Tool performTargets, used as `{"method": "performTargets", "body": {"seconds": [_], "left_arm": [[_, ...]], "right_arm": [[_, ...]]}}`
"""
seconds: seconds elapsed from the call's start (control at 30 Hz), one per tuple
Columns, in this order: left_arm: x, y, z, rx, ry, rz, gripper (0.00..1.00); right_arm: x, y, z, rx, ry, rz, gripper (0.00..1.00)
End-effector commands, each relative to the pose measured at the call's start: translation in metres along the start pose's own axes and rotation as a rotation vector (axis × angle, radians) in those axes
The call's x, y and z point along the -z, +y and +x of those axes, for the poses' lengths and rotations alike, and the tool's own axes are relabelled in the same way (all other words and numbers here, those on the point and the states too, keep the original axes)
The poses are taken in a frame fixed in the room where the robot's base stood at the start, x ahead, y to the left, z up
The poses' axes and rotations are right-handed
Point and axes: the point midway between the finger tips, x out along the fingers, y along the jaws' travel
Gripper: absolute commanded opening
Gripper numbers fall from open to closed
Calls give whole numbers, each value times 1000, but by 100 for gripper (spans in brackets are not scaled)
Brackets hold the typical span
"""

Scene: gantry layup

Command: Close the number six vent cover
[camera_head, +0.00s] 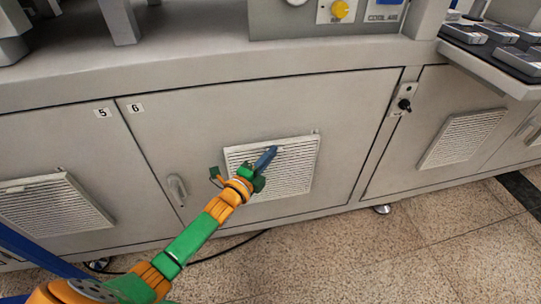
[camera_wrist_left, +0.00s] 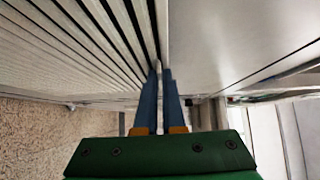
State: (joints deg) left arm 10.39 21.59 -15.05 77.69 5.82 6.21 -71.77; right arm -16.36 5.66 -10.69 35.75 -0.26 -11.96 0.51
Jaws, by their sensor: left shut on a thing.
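The number six vent cover (camera_head: 293,182) is a pale slatted panel low in the middle of the cabinet door labelled 6 (camera_head: 136,107). My left gripper (camera_head: 270,153) reaches it from the lower left, with its blue fingers at the cover's upper part. In the left wrist view, the slats (camera_wrist_left: 55,45) fill the upper left and a flat grey panel lies on the right. There the blue fingers (camera_wrist_left: 161,75) are shut on a thin pale edge of the cover. Whether the cover stands out from the door is hard to tell. My right gripper is not in view.
The number five vent cover (camera_head: 52,205) is at left, and another slatted cover (camera_head: 462,138) is at right. A door handle (camera_head: 176,189) stands left of my arm. A black knob (camera_head: 404,104) sits right of the door. A dark cable lies on the tiled floor (camera_head: 300,265).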

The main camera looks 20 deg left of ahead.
Motion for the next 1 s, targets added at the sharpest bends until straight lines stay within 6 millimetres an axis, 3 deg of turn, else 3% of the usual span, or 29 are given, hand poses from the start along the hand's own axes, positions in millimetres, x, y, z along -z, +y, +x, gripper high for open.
{"method": "performTargets", "body": {"seconds": [0.03, 0.13, 0.67, 0.77, 1.0], "left_arm": [[-1, -2, 0, 4, -2, 0, 9], [-1, -2, 0, 5, -2, 0, 36], [-1, -2, -1, 3, -3, 1, 36], [-1, -3, -12, 1, -2, 0, 36], [0, -3, -57, 2, -1, 1, 36]], "right_arm": [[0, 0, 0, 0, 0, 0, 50], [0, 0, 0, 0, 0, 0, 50], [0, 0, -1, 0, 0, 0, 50], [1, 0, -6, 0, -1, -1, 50], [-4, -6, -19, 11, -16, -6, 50]]}}
